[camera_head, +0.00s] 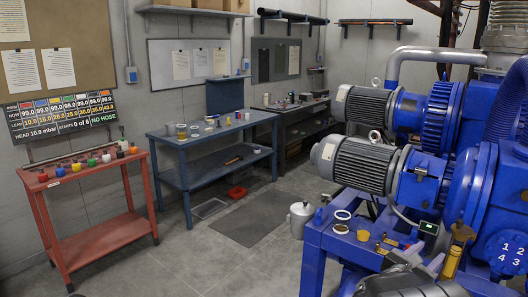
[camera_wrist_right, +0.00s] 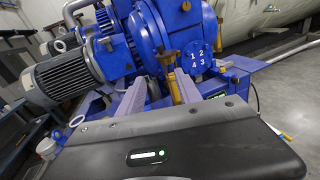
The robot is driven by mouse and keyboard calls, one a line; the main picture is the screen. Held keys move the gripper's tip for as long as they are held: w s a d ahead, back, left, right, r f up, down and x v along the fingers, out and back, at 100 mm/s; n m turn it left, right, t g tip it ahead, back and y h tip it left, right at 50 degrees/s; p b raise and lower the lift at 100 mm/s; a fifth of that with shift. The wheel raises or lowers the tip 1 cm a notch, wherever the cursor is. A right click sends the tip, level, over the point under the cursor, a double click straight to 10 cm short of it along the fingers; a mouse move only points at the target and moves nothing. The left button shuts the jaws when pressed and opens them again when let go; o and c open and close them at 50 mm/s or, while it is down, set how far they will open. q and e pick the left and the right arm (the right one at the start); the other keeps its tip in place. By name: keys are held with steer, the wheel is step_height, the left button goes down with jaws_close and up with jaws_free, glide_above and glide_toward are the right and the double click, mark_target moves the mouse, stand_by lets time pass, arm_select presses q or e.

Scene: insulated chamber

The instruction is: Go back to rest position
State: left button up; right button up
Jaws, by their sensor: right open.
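My right gripper (camera_head: 412,258) is at the bottom right of the head view, over the front of the blue pump frame. In the right wrist view its two grey fingers (camera_wrist_right: 158,92) are apart, with nothing held between them. A brass-coloured fitting (camera_head: 452,262) stands just right of the gripper in the head view. In the wrist view the fitting (camera_wrist_right: 174,88) shows beyond the fingers, close to the right one in the picture; I cannot tell the gap. My left gripper is not in view.
The blue pump machine (camera_head: 470,190) with grey motors (camera_head: 355,165) fills the right. A silver canister (camera_head: 300,218) stands on the floor beside it. A red cart (camera_head: 105,240) stands left, and a blue bench (camera_head: 215,135) stands at the wall.

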steer(key=s+a+f+m+g+y, duration=0.2)
steer(key=s+a+f+m+y, duration=0.15)
steer(key=a+f, duration=0.45)
steer(key=s+a+f+m+g+y, duration=0.3)
steer(key=s+f, duration=0.1)
steer(key=f, duration=0.9)
steer(key=s+a+f+m+g+y, duration=0.2)
steer(key=s+a+f+m+y, duration=0.15)
steer(key=a+f, duration=0.45)
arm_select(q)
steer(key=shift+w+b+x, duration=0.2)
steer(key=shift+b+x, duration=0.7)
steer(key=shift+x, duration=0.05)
arm_select(e)
steer(key=s+a+f+m+g+y, duration=0.1)
steer(key=s+a+f+m+y, duration=0.3)
steer(key=s+a+f+m, duration=0.3)
steer(key=s+a+f+m+g+y, duration=0.1)
steer(key=s+a+f+m+y, duration=0.3)
steer(key=s+a+f+m, duration=0.4)
steer(key=s+f+m, duration=0.1)
steer(key=s+f, duration=0.1)
steer(key=s, duration=0.3)
steer(key=shift+s+g, duration=0.4)
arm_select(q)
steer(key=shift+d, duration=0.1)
